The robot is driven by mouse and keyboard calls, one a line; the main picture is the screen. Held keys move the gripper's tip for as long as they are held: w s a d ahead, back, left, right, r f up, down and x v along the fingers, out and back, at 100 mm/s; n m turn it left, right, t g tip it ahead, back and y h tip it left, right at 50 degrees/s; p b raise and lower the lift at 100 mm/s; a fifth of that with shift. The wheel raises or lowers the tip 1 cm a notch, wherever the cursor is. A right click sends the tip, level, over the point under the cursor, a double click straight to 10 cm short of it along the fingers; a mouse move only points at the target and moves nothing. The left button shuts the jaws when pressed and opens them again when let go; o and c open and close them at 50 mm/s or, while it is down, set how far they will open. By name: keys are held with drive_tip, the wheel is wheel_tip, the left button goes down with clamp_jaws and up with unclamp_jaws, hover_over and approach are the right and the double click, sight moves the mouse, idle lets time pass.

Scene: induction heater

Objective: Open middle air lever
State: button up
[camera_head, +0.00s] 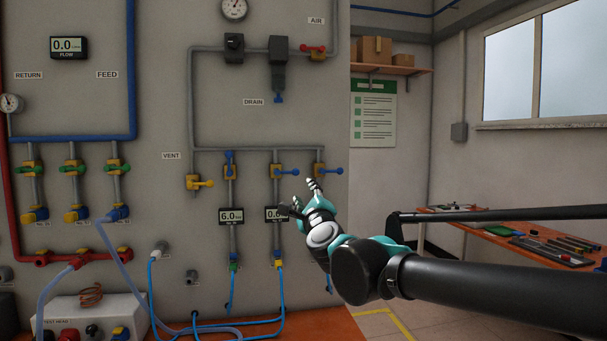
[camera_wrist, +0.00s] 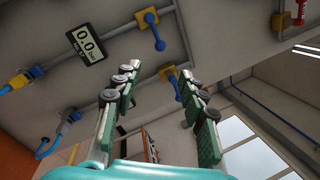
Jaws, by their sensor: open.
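The middle air lever (camera_head: 288,172) is a blue handle on a yellow valve body, pointing right, across its vertical pipe. In the wrist view the middle lever (camera_wrist: 157,40) shows above my gripper, apart from the fingers. My gripper (camera_head: 298,197) is open and empty, just below and to the right of the middle valve in the head view. In the wrist view the fingers of my gripper (camera_wrist: 160,78) are spread wide. The right blue lever (camera_head: 332,171) also points right; in the wrist view it (camera_wrist: 175,86) appears between the fingertips.
The left blue lever (camera_head: 229,160) stands along its pipe, above a display (camera_head: 231,216) reading 6.0. The middle pipe's display (camera_wrist: 87,43) reads 0.0. A yellow vent lever (camera_head: 202,184) is further left. A tool bench (camera_head: 510,235) stands at the right.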

sight(296, 174)
drive_tip(key=x, duration=1.7)
drive_tip(key=shift+w, duration=0.25)
drive_tip(key=shift+c, duration=0.4)
clamp_jaws()
